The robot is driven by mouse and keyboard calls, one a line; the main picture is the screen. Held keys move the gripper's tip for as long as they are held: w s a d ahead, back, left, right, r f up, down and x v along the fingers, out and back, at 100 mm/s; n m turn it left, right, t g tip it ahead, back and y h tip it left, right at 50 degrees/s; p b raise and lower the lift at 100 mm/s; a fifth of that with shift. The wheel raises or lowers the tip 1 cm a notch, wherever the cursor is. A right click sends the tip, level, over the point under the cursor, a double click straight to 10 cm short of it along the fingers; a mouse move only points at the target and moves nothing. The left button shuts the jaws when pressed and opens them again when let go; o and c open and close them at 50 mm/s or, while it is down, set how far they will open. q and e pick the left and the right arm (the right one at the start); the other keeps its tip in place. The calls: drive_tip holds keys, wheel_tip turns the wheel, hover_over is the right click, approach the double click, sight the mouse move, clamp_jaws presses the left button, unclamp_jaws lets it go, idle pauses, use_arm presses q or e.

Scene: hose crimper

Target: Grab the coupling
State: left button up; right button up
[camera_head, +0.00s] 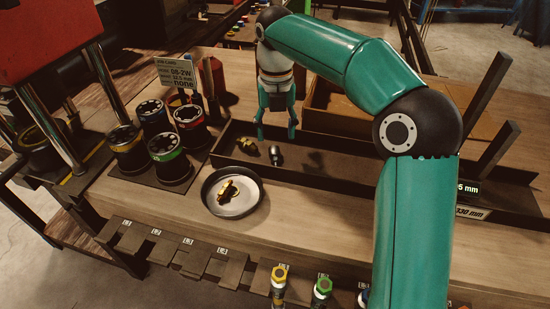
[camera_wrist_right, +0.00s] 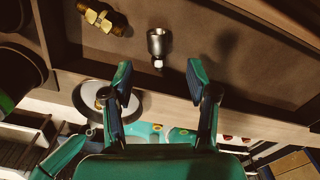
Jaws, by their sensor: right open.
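A brass fitting (camera_head: 248,146) and a silver metal ferrule-like piece (camera_head: 276,155) lie apart in the long dark tray (camera_head: 330,177). In the right wrist view the brass fitting (camera_wrist_right: 103,17) is at the upper left and the silver piece (camera_wrist_right: 157,44) is at the top centre. Another brass fitting (camera_head: 229,191) lies in a round dish (camera_head: 246,206). I cannot tell which piece is the coupling. My right gripper (camera_head: 277,136) is open and empty, pointing down above the tray. In the wrist view its fingertips (camera_wrist_right: 158,74) flank the silver piece's line, without touching it. My left gripper is out of view.
Several dark die cylinders (camera_head: 170,155) stand left of the tray by a card sign (camera_head: 178,75). A red machine (camera_head: 45,40) is at the upper left. Dark upright posts (camera_head: 487,85) rise at the right. Hose ends with coloured caps (camera_head: 279,275) are along the front edge.

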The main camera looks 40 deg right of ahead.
sight(274, 149)
drive_tip(key=shift+w+f, duration=0.15)
drive_tip(key=shift+f, duration=1.5)
drive_tip(key=shift+w+f, duration=0.15)
drive_tip(key=shift+f, duration=1.5)
drive_tip(key=shift+c, duration=0.3)
clamp_jaws()
